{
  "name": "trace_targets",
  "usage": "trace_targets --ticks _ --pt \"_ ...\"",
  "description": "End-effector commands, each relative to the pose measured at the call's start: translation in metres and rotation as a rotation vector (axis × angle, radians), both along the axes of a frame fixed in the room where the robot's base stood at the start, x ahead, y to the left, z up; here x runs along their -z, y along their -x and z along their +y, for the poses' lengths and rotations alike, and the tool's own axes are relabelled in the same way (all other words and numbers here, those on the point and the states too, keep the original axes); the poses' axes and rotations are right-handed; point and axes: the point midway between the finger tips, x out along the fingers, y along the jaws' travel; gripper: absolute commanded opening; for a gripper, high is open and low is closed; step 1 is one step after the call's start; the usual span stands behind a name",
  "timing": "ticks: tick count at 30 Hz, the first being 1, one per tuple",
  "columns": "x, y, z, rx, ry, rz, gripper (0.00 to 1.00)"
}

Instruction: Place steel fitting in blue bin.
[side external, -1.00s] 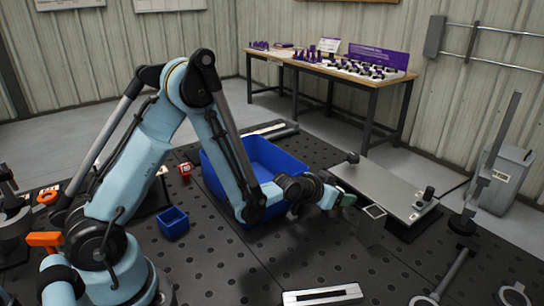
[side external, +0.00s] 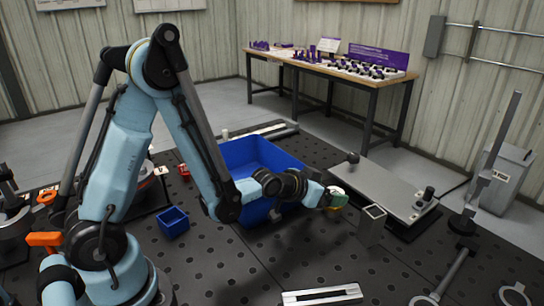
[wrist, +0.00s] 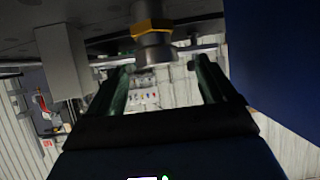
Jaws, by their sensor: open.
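The steel fitting (wrist: 154,52), a grey metal cylinder with a brass-coloured hex collar, shows at top centre in the wrist view. It is ahead of my gripper (wrist: 161,72), roughly in line with the gap between the green fingers. The fingers are apart, with nothing clamped between them. In the side view my gripper (side external: 336,197) is low over the table, right of the large blue bin (side external: 285,158); the fitting is mostly hidden there. The bin's dark blue wall (wrist: 285,55) fills the right of the wrist view. The visible part of the bin's inside looks empty.
A small blue box (side external: 173,223) sits left of the large bin. The perforated tabletop in front is mostly clear.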

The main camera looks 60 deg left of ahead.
Motion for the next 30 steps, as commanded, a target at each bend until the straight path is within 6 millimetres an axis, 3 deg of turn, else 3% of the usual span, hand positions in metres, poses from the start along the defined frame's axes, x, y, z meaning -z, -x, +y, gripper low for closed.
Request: trace_targets --ticks 9,22,30 --pt "-0.021 0.039 0.000 0.000 0.000 0.000 0.84" --pt "-0.033 0.058 0.000 0.001 0.000 0.011 0.84" --pt "-0.050 0.077 -0.001 0.003 0.001 0.128 0.84"
